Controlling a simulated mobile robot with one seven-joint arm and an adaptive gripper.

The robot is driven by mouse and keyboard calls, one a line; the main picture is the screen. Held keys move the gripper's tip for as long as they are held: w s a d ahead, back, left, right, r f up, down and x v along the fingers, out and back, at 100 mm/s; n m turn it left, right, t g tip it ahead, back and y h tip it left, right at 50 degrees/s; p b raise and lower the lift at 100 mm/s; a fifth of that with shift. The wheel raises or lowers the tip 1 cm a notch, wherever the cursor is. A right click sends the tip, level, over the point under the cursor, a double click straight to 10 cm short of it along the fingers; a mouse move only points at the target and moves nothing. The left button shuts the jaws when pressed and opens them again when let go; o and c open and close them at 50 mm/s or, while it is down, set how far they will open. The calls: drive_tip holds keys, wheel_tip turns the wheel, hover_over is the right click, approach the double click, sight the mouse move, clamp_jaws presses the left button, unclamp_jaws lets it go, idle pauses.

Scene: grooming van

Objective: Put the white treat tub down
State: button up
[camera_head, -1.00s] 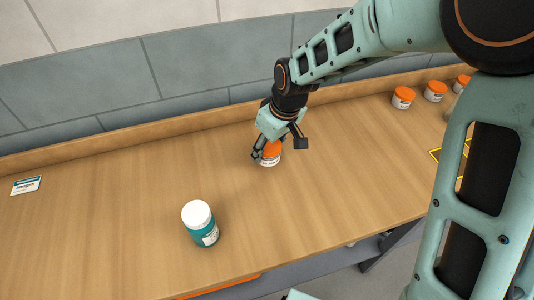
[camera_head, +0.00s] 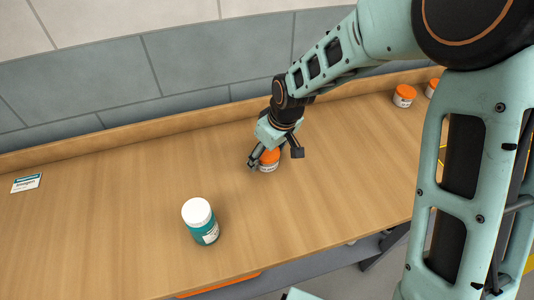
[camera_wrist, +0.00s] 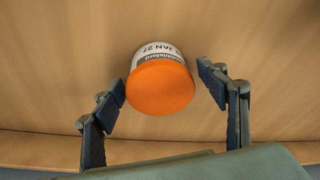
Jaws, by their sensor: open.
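A white treat tub with an orange lid (camera_head: 269,160) stands upright on the wooden counter (camera_head: 130,200), near its middle. In the wrist view the tub's orange lid (camera_wrist: 160,88) faces me, with part of its white printed label showing above it. My gripper (camera_head: 275,158) is above and around the tub, open. In the wrist view its two fingers (camera_wrist: 165,90) stand on either side of the lid, with a clear gap on the right and a small or no gap on the left.
A teal bottle with a white cap (camera_head: 201,221) stands near the front edge. Orange-lidded tubs (camera_head: 403,96) stand at the back right. A small card (camera_head: 26,183) lies at the far left. A wooden ledge and tiled wall (camera_head: 190,65) bound the back.

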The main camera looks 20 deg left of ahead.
drive_tip(key=shift+r, duration=0.45)
drive_tip(key=v, duration=1.1)
drive_tip(key=shift+r, duration=0.2)
drive_tip(key=shift+d, duration=0.1)
